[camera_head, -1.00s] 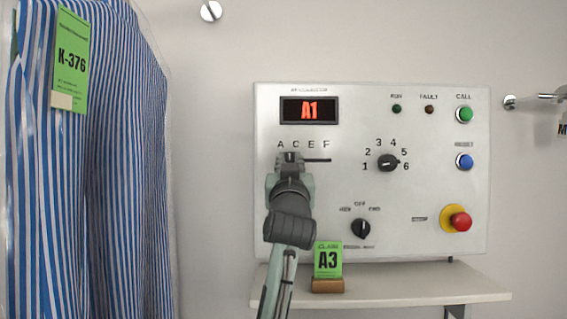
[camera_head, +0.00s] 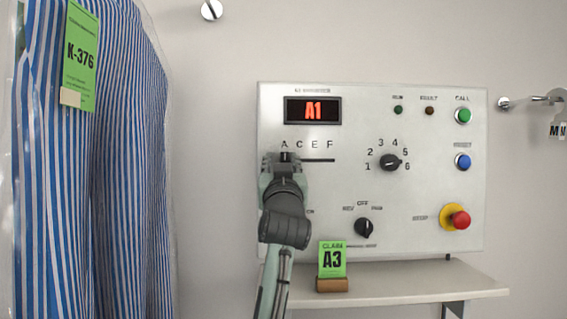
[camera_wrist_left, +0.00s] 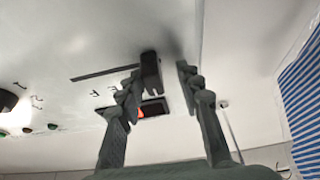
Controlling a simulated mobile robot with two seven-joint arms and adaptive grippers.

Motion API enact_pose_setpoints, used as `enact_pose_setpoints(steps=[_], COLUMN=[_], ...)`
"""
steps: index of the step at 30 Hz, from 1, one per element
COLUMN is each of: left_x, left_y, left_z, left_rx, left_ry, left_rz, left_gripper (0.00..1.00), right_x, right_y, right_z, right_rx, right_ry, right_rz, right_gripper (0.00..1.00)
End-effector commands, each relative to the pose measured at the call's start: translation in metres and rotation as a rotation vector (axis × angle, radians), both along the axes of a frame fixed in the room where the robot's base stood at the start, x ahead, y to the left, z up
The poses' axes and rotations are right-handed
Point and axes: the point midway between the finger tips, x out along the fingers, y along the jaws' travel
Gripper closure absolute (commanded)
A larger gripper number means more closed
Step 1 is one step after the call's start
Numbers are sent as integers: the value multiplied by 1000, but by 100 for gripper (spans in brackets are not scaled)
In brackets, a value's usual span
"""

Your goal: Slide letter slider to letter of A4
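The grey control panel (camera_head: 425,140) is on the wall, and its red display (camera_head: 313,111) reads A1. The letters A, C, E, F stand above a dark horizontal slot (camera_head: 320,160). My left gripper (camera_head: 284,158) is at the slot's left end, under the A, and hides most of the letter slider there. In the left wrist view, the black slider knob (camera_wrist_left: 150,72) stands between the two fingertips of my open left gripper (camera_wrist_left: 160,76). It is close to the left-hand finger, with a clear gap to the other; contact cannot be told. My right gripper is not in view.
A number dial (camera_head: 390,162), a mode knob (camera_head: 364,228), a green button (camera_head: 463,115), a blue button (camera_head: 463,161) and a red stop button (camera_head: 459,220) are on the panel. Striped garments (camera_head: 120,150) hang left.

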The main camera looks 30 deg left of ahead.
Motion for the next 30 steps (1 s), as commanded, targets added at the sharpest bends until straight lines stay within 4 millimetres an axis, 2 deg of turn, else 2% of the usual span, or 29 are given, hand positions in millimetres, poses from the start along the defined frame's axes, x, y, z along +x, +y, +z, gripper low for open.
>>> enact_pose_setpoints(steps=[11, 14, 24, 30], left_x=[-4, -14, -71, -90], left_y=[-5, -12, -46, -57], left_z=[-2, -8, -35, -44], left_rx=[1, 1, -2, 1], left_ry=[0, -1, 0, 0], left_rz=[-5, -6, -5, -4], left_gripper=[62, 62, 62, 62], right_x=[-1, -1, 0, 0], right_y=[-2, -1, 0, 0], right_z=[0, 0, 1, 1], right_rx=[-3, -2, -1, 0], right_ry=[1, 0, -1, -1], right_rz=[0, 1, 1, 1], right_gripper=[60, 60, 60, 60])
